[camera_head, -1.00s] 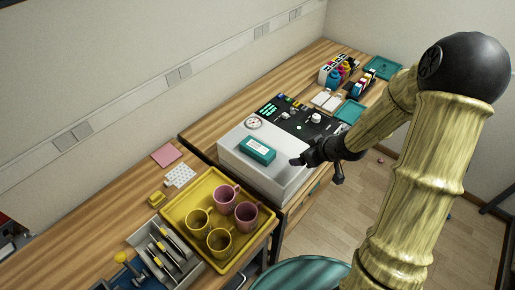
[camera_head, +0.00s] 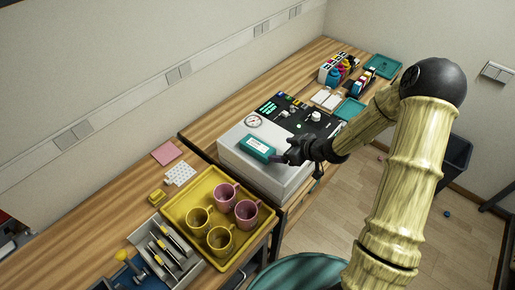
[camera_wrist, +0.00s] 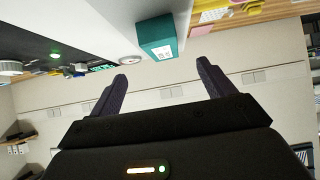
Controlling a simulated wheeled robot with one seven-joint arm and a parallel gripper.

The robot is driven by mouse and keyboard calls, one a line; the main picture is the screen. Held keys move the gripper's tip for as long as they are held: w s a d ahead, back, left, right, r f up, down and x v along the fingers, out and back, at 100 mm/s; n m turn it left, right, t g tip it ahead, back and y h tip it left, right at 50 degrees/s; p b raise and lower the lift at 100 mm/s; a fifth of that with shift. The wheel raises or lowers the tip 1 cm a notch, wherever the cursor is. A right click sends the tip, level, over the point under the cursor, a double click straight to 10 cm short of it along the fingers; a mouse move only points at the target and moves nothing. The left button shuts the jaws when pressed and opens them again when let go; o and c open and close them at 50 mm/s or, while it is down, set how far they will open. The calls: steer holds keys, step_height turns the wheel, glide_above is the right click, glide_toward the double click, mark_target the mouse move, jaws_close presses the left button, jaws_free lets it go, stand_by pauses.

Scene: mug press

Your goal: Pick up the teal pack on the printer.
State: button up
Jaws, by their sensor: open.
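The teal pack (camera_head: 258,148) is a small box with a white label, lying on the white top of the printer (camera_head: 240,160). My gripper (camera_head: 282,158) is just to the right of the pack, low over the printer's top. The pack's far side is hidden.
A yellow tray (camera_head: 183,247) with several pink and yellow mugs stands left of the printer. A gauge (camera_head: 253,121) and dark control panel (camera_head: 290,118) lie behind the pack.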

mark_target(261, 148)
steer(key=p+x, duration=0.1)
steer(key=x, duration=0.6)
steer(key=shift+p, duration=0.35)
steer(key=p+x, duration=0.3)
steer(key=x, duration=0.1)
steer(key=shift+a+r, duration=0.1)
steer(key=shift+a, duration=0.3)
steer(key=shift+w+a+f, duration=0.2)
steer(key=shift+w+f, duration=0.15)
steer(key=shift+d, duration=0.1)
